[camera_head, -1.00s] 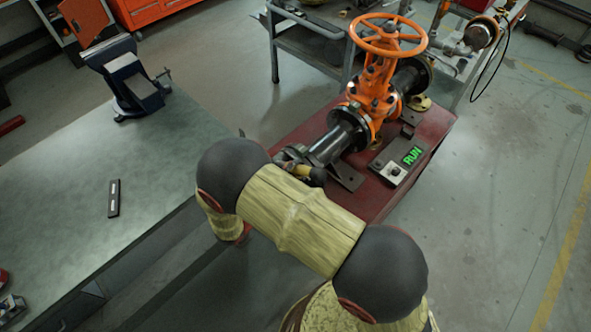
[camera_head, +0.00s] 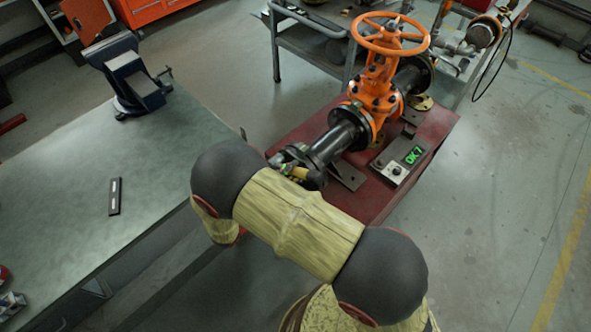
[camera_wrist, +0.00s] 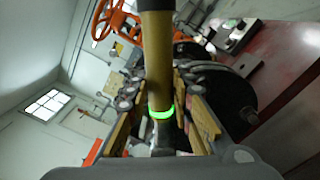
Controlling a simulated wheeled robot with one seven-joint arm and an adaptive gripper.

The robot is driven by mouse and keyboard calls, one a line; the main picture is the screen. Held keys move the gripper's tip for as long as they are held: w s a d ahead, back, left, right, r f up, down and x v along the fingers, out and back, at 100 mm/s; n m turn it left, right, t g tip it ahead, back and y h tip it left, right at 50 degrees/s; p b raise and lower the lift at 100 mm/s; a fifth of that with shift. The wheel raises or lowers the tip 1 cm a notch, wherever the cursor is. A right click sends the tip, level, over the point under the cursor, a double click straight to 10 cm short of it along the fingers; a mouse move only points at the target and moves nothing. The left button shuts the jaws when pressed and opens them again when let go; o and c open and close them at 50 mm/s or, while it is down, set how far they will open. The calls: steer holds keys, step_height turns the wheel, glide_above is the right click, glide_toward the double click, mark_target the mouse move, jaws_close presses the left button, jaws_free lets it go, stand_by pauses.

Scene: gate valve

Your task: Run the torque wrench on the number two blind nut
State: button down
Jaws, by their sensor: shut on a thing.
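In the wrist view my gripper (camera_wrist: 161,100) is shut on the torque wrench (camera_wrist: 159,65). The wrench has a yellow-brown body, a dark upper part and a glowing green ring. Its far end lies by the dark flange (camera_wrist: 228,100) of the valve's pipe, but the contact is hard to make out. In the head view the orange gate valve (camera_head: 377,90) stands on a red stand, with its dark pipe end near my wrist. My arm hides most of my gripper there. The number two blind nut cannot be told apart.
A workbench (camera_head: 60,190) with a blue vise (camera_head: 133,82) is at left. A grey cart (camera_head: 312,45) stands behind. The floor at right is clear.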

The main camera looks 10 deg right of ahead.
steer(key=shift+v, duration=1.45)
steer(key=shift+r, duration=0.1)
